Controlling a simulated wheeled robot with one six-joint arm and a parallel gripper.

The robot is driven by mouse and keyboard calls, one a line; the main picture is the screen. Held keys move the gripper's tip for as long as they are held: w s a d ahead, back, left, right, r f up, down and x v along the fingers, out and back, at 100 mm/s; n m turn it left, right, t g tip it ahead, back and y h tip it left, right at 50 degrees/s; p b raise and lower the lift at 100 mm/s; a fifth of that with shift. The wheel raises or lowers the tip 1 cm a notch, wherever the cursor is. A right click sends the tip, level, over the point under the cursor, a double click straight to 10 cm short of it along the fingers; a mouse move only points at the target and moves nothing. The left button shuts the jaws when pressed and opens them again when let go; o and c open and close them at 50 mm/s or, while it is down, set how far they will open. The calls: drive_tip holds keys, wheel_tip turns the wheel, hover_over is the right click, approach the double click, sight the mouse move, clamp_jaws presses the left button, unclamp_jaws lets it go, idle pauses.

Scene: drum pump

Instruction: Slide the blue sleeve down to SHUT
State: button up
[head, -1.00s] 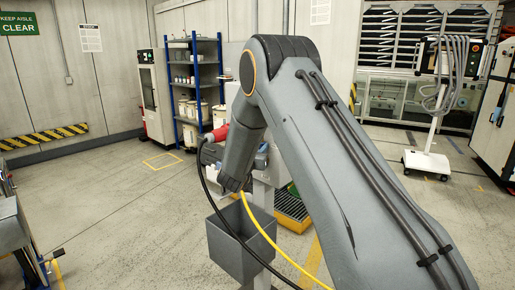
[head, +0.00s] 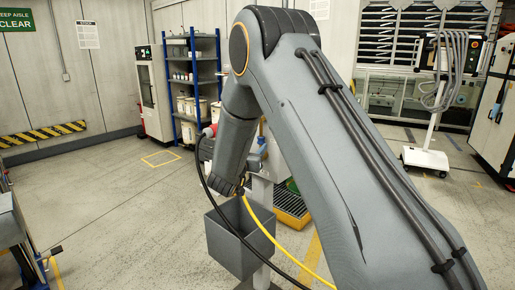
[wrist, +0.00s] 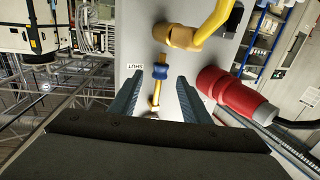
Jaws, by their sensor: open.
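In the wrist view, the blue sleeve (wrist: 160,71) sits on a thin yellow rod (wrist: 155,96) in front of a pale panel. The word SHUT (wrist: 131,66) is printed upside down just left of the sleeve. My gripper (wrist: 160,76) is open, with one finger on each side of the rod. The sleeve lies near the level of the fingertips, with gaps visible on both sides. I cannot tell its exact depth between them. In the head view my arm hides the sleeve and the fingers.
A yellow pipe elbow (wrist: 188,36) is just beyond the sleeve, and a red connector (wrist: 236,95) is close on the right in the wrist view.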

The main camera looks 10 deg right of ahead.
drive_tip(key=shift+v, duration=1.4)
drive_tip(key=s+f+n+g+y, duration=0.2)
drive_tip(key=s+f+g+y, duration=0.2)
drive_tip(key=s, duration=0.7)
drive_tip(key=s+a+f+n+g+y, duration=0.1)
drive_tip(key=s+f+n+g+y, duration=0.2)
drive_tip(key=s, duration=0.9)
wheel_tip(320, 180, down, 2)
drive_tip(key=g+y, duration=0.2)
drive_tip(key=shift+y, duration=0.3)
drive_tip(key=s+d+g, duration=0.1)
drive_tip(key=s, duration=0.5)
drive_tip(key=s+d+f+g, duration=0.1)
drive_tip(key=s+g, duration=0.1)
drive_tip(key=s, duration=0.4)
drive_tip(key=s+d+f+n+g, duration=0.1)
drive_tip(key=s+g, duration=0.1)
drive_tip(key=s, duration=0.4)
drive_tip(key=shift+d, duration=0.3)
drive_tip(key=shift+c, duration=0.4)
